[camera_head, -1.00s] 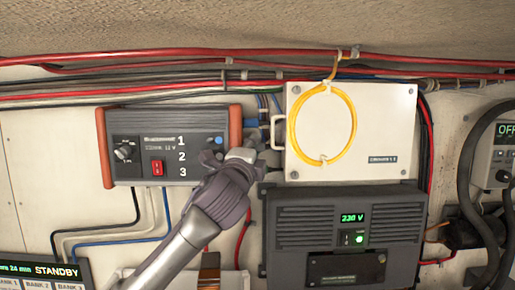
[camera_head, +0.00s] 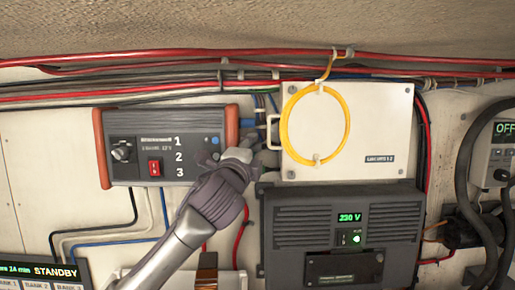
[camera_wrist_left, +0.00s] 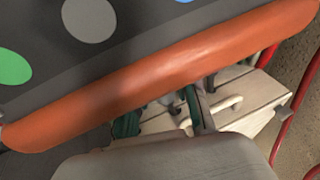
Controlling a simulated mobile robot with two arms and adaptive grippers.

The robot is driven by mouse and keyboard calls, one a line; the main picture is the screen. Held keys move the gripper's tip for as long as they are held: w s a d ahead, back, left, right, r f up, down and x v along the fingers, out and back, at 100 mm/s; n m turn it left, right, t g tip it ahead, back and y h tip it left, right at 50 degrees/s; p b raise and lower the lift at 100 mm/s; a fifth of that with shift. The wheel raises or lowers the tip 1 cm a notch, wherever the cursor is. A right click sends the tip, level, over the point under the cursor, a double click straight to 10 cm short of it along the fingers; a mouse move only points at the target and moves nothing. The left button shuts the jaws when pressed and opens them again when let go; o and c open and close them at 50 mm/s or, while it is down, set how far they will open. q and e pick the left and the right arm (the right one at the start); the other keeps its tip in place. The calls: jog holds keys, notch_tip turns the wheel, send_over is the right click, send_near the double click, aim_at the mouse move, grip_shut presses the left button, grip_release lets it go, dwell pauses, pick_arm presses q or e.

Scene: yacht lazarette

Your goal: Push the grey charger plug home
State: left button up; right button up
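The charger (camera_head: 150,135) is a dark box with orange end caps, numbered 1, 2 and 3. In the left wrist view its orange end cap (camera_wrist_left: 170,75) crosses the picture, below grey (camera_wrist_left: 90,18) and green (camera_wrist_left: 12,67) dots on its face. A blue plug (camera_head: 247,122) shows at its right end in the head view. My left gripper (camera_head: 236,158) is beside that end, just below the blue plug. The grey plug cannot be made out clearly; the gripper and end cap cover that area. The gripper's opening is not clear. My right gripper is not in view.
A cream box (camera_head: 375,130) with a yellow cable coil (camera_head: 345,125) and a side handle is close right of the gripper. A dark 230 V unit (camera_head: 395,220) is below it. Red and black cables (camera_head: 130,60) run above.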

pick_arm(q)
jog(key=shift+w+a+f, duration=0.2)
jog(key=shift+a, duration=0.3)
jog(key=s+a+b, duration=0.1)
jog(key=s, duration=0.7)
jog(key=shift+a+r, duration=0.15)
jog(key=shift+a, duration=0.1)
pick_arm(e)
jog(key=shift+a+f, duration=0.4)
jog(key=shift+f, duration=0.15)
